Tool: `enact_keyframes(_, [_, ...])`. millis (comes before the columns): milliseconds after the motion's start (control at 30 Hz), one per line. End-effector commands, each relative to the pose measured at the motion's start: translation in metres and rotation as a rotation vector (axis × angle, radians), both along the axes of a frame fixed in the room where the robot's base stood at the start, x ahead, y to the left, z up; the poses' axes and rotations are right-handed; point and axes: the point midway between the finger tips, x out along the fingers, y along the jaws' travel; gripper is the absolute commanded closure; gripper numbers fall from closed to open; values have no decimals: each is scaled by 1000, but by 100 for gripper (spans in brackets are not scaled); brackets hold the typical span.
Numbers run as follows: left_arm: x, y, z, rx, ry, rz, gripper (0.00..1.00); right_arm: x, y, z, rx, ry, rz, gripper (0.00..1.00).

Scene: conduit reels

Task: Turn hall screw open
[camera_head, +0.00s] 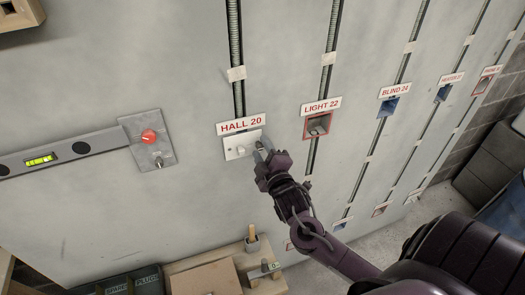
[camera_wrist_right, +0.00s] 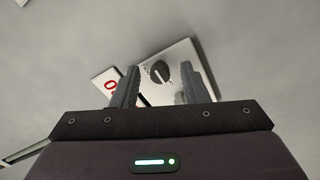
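The hall plate (camera_head: 236,147) is a pale rectangular plate on the wall, under the HALL 20 label (camera_head: 240,125). In the right wrist view the plate (camera_wrist_right: 188,52) is tilted and carries a dark round slotted screw (camera_wrist_right: 160,71) with small lettering around it. My right gripper (camera_head: 264,148) is at the right end of the plate and hides the screw in the head view. In the right wrist view its two fingers (camera_wrist_right: 161,78) stand apart, with the screw showing between them. Contact with the screw cannot be told. My left gripper is not in view.
The LIGHT 22 box (camera_head: 317,125) is close to the right, with more labelled boxes beyond. A plate with a red knob (camera_head: 148,137) and a spirit level (camera_head: 60,153) are on the left. Tools and a cardboard box (camera_head: 205,279) stand below.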

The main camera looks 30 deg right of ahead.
Motion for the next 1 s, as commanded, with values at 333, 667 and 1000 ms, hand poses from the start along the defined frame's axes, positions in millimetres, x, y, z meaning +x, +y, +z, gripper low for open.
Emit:
enact_keyframes(333, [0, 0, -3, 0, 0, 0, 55, -6, 1, -2, 0, 2, 1, 60])
enact_keyframes(667, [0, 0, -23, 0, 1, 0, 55, -54, 13, -4, 2, 3, 0, 60])
enact_keyframes(1000, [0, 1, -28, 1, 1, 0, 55, -76, 18, 0, 0, 0, -1, 60])
